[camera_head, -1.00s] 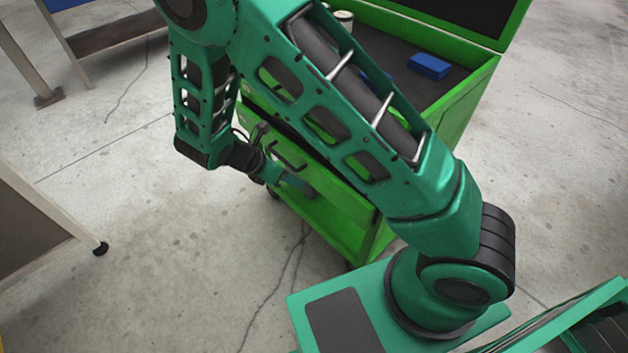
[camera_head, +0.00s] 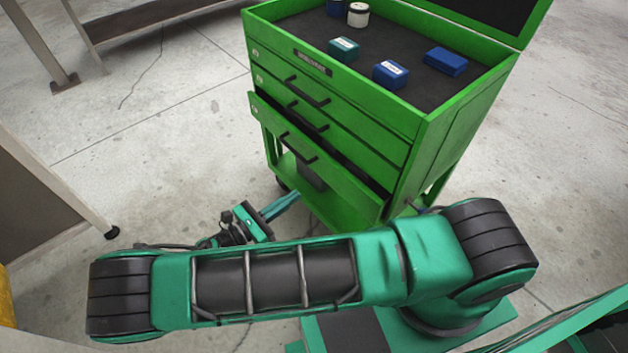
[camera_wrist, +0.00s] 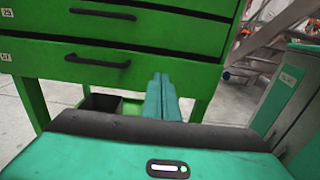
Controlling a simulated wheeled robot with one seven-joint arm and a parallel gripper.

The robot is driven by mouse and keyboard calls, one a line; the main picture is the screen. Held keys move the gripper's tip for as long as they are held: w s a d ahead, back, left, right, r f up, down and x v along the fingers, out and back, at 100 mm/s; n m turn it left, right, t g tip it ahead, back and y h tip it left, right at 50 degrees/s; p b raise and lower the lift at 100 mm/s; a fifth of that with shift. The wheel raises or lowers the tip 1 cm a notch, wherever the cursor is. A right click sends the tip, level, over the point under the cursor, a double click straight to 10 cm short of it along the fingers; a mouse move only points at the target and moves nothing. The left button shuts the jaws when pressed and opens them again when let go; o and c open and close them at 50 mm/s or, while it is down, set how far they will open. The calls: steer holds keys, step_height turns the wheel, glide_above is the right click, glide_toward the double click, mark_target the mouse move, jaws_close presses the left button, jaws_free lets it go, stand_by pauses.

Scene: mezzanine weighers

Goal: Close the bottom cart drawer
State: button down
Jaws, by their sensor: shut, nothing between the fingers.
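The green cart (camera_head: 462,130) has several drawers with black handles. Its bottom drawer (camera_head: 345,184) stands partly out, with a dark gap showing above its front. In the wrist view the bottom drawer front (camera_wrist: 190,72) fills the upper part, with its black handle (camera_wrist: 97,61) left of centre. My gripper (camera_head: 290,196) is low in front of the cart, its teal fingers together and empty, pointing toward it. In the wrist view the fingertips (camera_wrist: 160,80) overlap the drawer's lower edge, right of the handle. I cannot tell whether they touch it.
The cart top (camera_head: 390,58) holds blue and teal boxes and small cans. A lower shelf (camera_head: 335,208) and a dark bin (camera_wrist: 103,102) sit under the drawers. A wheeled table (camera_head: 50,190) stands at left. Metal stairs (camera_wrist: 265,50) show at right in the wrist view. Floor between is clear.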

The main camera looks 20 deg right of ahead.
mark_target(335, 169)
steer(key=x, duration=1.3)
steer(key=shift+w+d, duration=0.1)
steer(key=shift+d, duration=0.25)
steer(key=shift+x, duration=2.6)
steer(key=shift+r, duration=0.1)
steer(key=shift+s+a, duration=0.25)
steer(key=shift+a, duration=0.15)
steer(key=v, duration=1.3)
steer(key=shift+a, duration=0.4)
